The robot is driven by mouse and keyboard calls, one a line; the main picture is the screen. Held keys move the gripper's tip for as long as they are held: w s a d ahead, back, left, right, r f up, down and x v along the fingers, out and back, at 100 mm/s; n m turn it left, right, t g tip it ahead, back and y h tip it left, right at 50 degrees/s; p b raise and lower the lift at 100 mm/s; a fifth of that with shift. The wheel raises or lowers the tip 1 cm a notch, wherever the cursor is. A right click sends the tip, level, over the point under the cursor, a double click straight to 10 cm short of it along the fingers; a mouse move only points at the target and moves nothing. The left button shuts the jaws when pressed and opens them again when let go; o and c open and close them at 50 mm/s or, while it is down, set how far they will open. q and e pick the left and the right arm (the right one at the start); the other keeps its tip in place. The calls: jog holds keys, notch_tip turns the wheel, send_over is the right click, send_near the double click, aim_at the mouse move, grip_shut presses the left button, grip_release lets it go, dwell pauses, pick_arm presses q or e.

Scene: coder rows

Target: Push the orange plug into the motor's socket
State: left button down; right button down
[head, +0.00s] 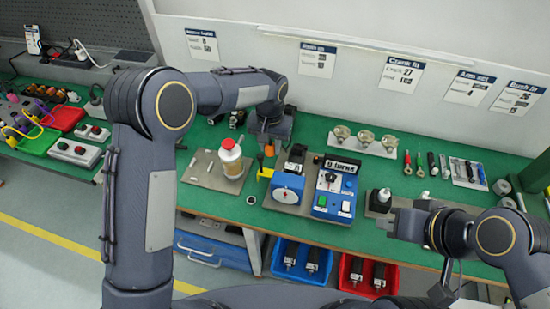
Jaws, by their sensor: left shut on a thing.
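My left gripper (269,145) points down at the back of the green bench, behind the blue motor. It is shut on a small orange piece, which looks like the orange plug (268,151); the jaws hide much of it. The blue round-faced motor (287,187) stands on a grey base just in front and to the right, with dark parts behind it. The plug looks apart from the motor; I cannot make out the socket. My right gripper (388,223) is low at the bench's front right, and its jaws are too unclear to read.
A blue control box (333,200) stands right of the motor. A white jar with a red cap (231,157) stands on a board at left. A yellow piece (265,173) is beside the motor. A black bottle (380,200) is near my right gripper.

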pick_arm(q)
jog(key=w+d+p, duration=0.2)
jog(key=w+d, duration=0.7)
dwell(0.6)
jog(key=shift+f, duration=0.1)
jog(key=shift+f, duration=1.3)
jog(key=shift+f, duration=0.1)
jog(key=shift+f+b, duration=0.9)
jog(key=shift+f, duration=0.25)
jog(key=shift+f, duration=0.2)
jog(key=shift+f+b, duration=0.4)
jog(key=shift+b, duration=0.05)
